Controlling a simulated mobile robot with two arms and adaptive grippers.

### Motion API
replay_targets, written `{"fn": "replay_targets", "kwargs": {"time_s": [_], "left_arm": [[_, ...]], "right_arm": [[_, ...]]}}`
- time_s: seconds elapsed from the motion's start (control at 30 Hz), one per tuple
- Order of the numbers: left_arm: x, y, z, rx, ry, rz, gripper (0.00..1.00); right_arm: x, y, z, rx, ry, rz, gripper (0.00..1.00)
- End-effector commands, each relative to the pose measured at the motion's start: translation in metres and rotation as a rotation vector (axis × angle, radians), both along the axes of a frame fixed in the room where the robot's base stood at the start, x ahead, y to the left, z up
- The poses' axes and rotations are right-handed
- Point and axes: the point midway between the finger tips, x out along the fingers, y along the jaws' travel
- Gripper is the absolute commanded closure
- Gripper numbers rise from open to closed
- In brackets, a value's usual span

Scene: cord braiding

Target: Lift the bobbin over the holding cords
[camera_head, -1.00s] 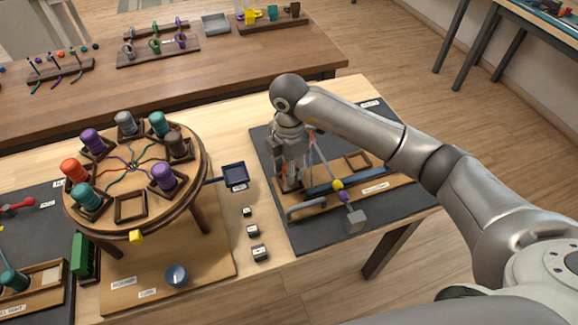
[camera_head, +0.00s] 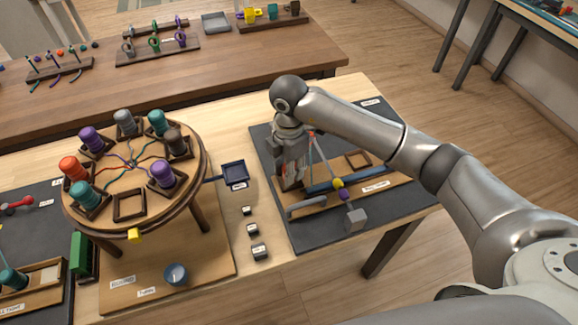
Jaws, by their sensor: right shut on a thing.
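My right gripper (camera_head: 290,176) points down over the dark mat (camera_head: 325,231) on the right of the table. Its fingers are shut on a mostly hidden thing, which I take for the bobbin; only a sliver of reddish orange shows there. A grey cube weight (camera_head: 355,219) sits at the mat's front. My left gripper is not in view.
A round braiding stand (camera_head: 150,218) with several coloured bobbins and one empty square holder (camera_head: 129,205) stands at left. A dark blue tray (camera_head: 234,172) and several small labelled blocks lie between stand and mat.

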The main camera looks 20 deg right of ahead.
Motion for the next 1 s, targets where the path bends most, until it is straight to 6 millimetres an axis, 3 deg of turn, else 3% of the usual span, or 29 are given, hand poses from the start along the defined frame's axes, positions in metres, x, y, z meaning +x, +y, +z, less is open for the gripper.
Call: {"fn": "replay_targets", "kwargs": {"time_s": [0.6, 0.63, 0.8, 1.0], "left_arm": [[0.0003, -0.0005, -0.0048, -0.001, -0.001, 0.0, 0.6], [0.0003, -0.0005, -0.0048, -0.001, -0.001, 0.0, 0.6], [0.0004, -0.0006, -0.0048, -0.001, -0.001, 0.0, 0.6], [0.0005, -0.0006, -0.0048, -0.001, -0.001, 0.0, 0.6]], "right_arm": [[0.0, -0.0002, -0.0075, 0.0, 0.0, 0.0, 0.94], [0.0, -0.0002, -0.0075, 0.0, 0.0, 0.0, 0.69], [0.0, -0.0001, -0.0075, 0.0, 0.0, 0.0, 0.47], [0.0, -0.0001, -0.0075, 0.0, 0.0, 0.0, 0.45]]}}
